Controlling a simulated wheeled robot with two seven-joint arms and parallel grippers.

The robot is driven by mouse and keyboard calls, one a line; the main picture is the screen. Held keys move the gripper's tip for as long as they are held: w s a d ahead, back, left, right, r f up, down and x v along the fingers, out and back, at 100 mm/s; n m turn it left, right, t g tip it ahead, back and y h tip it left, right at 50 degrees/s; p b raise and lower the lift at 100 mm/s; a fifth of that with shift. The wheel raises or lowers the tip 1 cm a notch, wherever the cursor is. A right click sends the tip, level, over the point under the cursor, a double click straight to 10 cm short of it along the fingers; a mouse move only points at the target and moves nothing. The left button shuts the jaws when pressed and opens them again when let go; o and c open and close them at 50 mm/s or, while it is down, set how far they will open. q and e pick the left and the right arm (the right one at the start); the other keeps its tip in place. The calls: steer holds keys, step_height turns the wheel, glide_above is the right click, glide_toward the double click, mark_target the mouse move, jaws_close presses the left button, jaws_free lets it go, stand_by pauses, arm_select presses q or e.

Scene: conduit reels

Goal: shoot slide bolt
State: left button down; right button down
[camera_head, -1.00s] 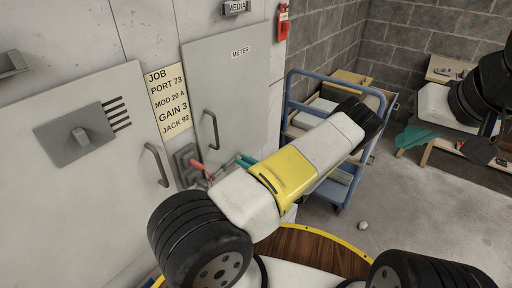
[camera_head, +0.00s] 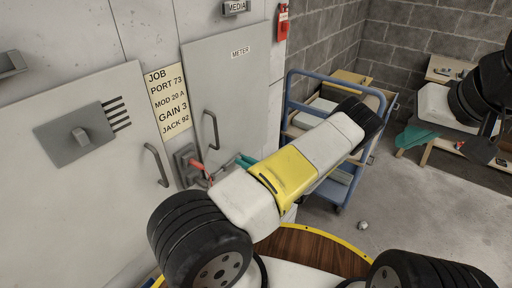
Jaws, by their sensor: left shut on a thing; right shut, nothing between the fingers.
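A grey slide bolt fitting (camera_head: 184,158) with a red handle (camera_head: 196,165) is mounted beside the METER door (camera_head: 222,75). My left gripper (camera_head: 207,177) is at the red handle and shut on it. It is small in view and mostly hidden behind my own white and yellow arm, so the exact hold on the handle and the bolt's far end cannot be seen. My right gripper (camera_head: 482,152) is dark, shut and empty, in front of the bench at the far right, well away from the bolt.
A job label (camera_head: 168,98) is between the doors. A blue trolley (camera_head: 293,100) with boxes stands behind my arm. A small round object (camera_head: 362,226) lies on the otherwise clear floor.

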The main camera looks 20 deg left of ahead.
arm_select(q)
steer(key=shift+s+a, duration=0.3)
steer(key=shift+s, duration=0.55)
steer(key=shift+s+a, duration=0.25)
steer(key=shift+s, duration=0.55)
steer(key=c, duration=1.4)
jaws_free()
steer(key=shift+o, duration=0.2)
steer(key=shift+d, duration=0.1)
